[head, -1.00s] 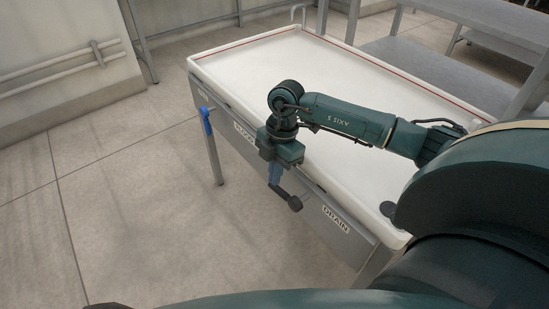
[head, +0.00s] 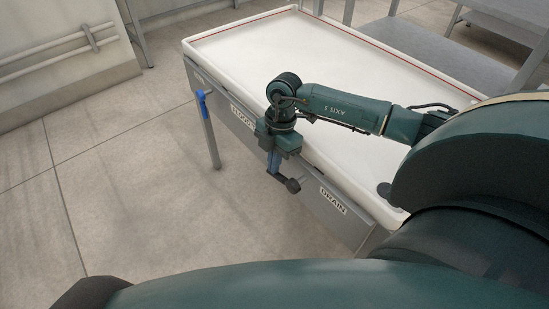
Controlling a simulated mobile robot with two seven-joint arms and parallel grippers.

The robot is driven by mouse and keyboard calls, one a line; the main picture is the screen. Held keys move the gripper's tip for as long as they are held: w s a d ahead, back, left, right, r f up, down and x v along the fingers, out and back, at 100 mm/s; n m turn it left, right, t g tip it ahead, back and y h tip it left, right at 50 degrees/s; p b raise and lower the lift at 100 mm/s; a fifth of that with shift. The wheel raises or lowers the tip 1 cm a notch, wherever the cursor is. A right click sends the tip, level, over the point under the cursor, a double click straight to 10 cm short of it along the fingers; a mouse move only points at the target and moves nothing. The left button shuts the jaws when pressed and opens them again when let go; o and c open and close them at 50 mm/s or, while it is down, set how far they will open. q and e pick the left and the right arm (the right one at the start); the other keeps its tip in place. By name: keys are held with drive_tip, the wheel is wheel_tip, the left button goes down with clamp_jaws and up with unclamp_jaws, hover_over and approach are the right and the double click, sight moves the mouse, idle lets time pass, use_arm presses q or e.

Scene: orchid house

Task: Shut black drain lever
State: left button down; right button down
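The black drain lever (head: 292,185) sticks out from the grey front panel of a white flood bench (head: 230,60), left of the DRAIN label (head: 333,201). Its dark knob shows in the head view; its inner end is hidden behind my gripper. My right gripper (head: 273,163) points down at the bench's front edge, its fingers right beside the lever's inner part. I cannot tell whether they touch it, or whether they are open or shut. My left gripper is not in view.
A blue lever (head: 203,103) hangs at the panel's left end, near the FLOOD label (head: 242,115). A round dark drain fitting (head: 384,189) sits in the bench's near right corner. Grey shelving (head: 440,45) stands behind. The floor to the left is clear.

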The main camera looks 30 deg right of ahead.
drive_tip(key=shift+w+f+p, duration=0.15)
drive_tip(key=shift+f+p, duration=0.15)
drive_tip(key=shift+f, duration=0.1)
drive_tip(key=shift+w+a+f+g+p, duration=0.1)
drive_tip(key=shift+f+g+p, duration=0.35)
drive_tip(key=shift+g, duration=0.35)
drive_tip(key=shift+f, duration=0.5)
drive_tip(key=shift+f+p, duration=0.35)
drive_tip(key=shift+f, duration=0.05)
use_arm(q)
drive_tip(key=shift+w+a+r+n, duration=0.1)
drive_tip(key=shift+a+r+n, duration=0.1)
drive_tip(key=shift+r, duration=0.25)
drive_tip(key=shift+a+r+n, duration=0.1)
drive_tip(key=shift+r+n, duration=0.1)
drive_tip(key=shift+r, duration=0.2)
use_arm(e)
drive_tip(key=shift+s+f, duration=0.15)
drive_tip(key=shift+s, duration=0.05)
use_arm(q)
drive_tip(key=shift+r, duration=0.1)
use_arm(e)
drive_tip(key=shift+w, duration=0.1)
